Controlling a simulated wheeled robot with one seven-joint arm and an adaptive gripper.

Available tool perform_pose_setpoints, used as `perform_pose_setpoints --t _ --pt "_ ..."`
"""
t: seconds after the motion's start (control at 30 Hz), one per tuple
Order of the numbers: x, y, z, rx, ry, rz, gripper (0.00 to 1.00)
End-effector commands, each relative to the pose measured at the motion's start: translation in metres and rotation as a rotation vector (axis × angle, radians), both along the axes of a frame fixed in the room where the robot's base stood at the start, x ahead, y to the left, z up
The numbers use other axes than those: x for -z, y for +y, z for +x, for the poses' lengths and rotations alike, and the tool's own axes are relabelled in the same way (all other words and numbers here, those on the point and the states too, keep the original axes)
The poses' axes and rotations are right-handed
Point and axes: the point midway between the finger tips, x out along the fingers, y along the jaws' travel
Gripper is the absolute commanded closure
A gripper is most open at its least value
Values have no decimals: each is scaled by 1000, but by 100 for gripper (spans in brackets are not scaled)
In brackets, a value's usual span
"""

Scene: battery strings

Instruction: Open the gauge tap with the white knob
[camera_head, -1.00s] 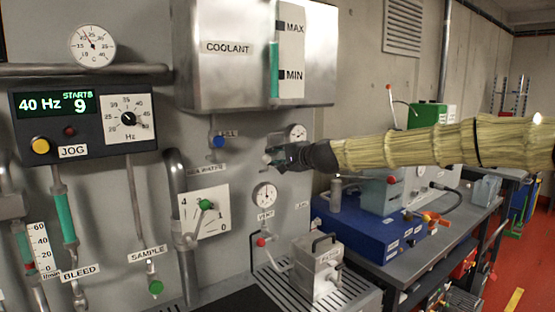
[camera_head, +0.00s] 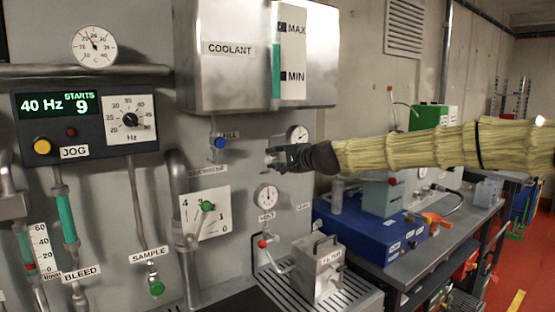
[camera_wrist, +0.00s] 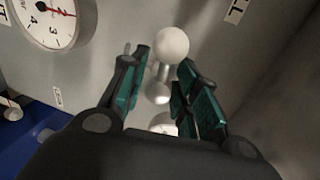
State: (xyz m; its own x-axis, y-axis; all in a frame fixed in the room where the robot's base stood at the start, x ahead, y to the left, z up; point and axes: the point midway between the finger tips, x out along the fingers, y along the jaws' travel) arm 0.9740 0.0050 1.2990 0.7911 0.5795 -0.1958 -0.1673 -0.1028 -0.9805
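The white knob (camera_wrist: 171,44) is a round ball on a short metal stem (camera_wrist: 160,88) in the wrist view. My gripper (camera_wrist: 161,62) is open, with one dark-and-teal finger on each side of the stem. The ball shows between and just past the fingertips, and I cannot tell whether either finger touches it. In the head view my gripper (camera_head: 279,158) is at the wall panel, just below the gauge (camera_head: 297,133). The gauge also shows at the upper left of the wrist view (camera_wrist: 46,18). The tap body is largely hidden by my gripper.
The coolant tank (camera_head: 230,60) hangs above. A blue valve (camera_head: 219,142), a lower dial gauge (camera_head: 267,196) and a red knob (camera_head: 262,243) are nearby on the panel. A filter box (camera_head: 318,268) stands below, and a blue case (camera_head: 370,235) sits on the bench to the right.

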Motion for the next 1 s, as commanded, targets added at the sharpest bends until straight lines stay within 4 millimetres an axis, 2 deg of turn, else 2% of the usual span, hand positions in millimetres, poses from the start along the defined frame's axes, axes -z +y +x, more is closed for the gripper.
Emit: perform_pose_setpoints --t 0.17,0.7,1.0 --pt "-3 -8 -9 0 0 0 69" --pt "-20 -59 -81 -1 0 0 69" --pt "-22 -68 -94 -2 1 0 69"
